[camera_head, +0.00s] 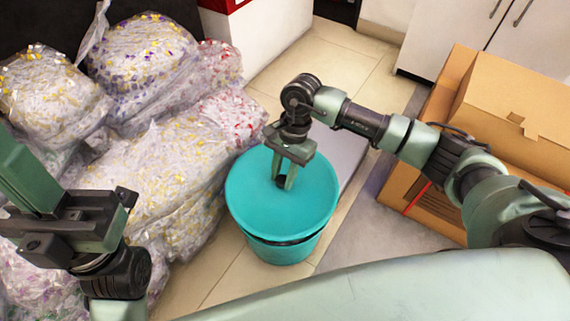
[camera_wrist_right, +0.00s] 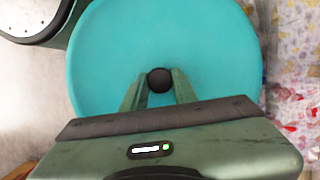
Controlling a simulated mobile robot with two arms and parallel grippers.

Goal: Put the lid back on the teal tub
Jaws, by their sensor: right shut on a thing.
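The teal tub (camera_head: 280,251) stands on the tiled floor in the middle of the head view. Its teal lid (camera_head: 315,195) lies over the tub's top, with a dark band showing below the lid's near edge. Whether the lid is fully seated I cannot tell. My right gripper (camera_head: 285,182) is over the lid's middle, shut on its black knob. In the right wrist view the lid (camera_wrist_right: 165,40) fills the middle, and the round black knob (camera_wrist_right: 159,80) sits between the two fingers.
Clear bags (camera_head: 145,55) filled with coloured bits are piled on the left, close to the tub. Cardboard boxes (camera_head: 510,105) stand on the right behind my right arm. White cabinets (camera_head: 450,45) are at the back. Bare floor tiles (camera_head: 335,62) lie beyond the tub.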

